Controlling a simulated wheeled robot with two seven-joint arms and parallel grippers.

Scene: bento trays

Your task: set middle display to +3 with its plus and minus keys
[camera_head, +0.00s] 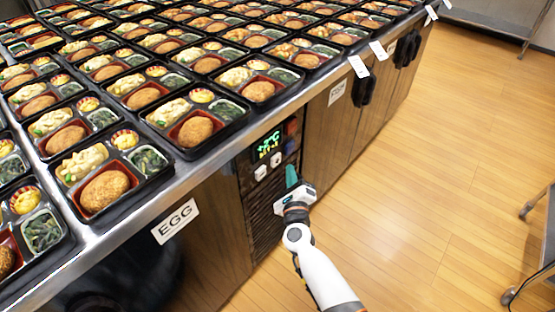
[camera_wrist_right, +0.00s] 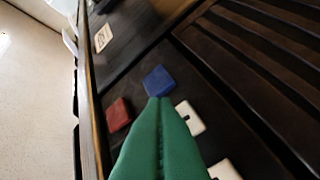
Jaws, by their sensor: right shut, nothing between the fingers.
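A dark control panel on the counter front has a lit display (camera_head: 268,145) with green characters. The top line looks like a plus figure in °C, but I cannot read the digits surely. Below it are two white keys, the left one (camera_head: 261,172) and the right one (camera_head: 276,159). The right wrist view shows a white key with a dark mark (camera_wrist_right: 190,117) and another white key (camera_wrist_right: 224,170) partly hidden. My right gripper (camera_head: 292,178) is shut and empty, its green tips (camera_wrist_right: 160,102) in front of the panel near a blue key (camera_wrist_right: 159,81). Contact cannot be told. My left gripper is out of view.
A red key (camera_wrist_right: 118,114) sits beside the blue one. Slatted vents (camera_wrist_right: 250,65) lie alongside the keys. Bento trays (camera_head: 200,127) fill the countertop above. An EGG label (camera_head: 175,221) and dark door handles (camera_head: 365,90) are on the front.

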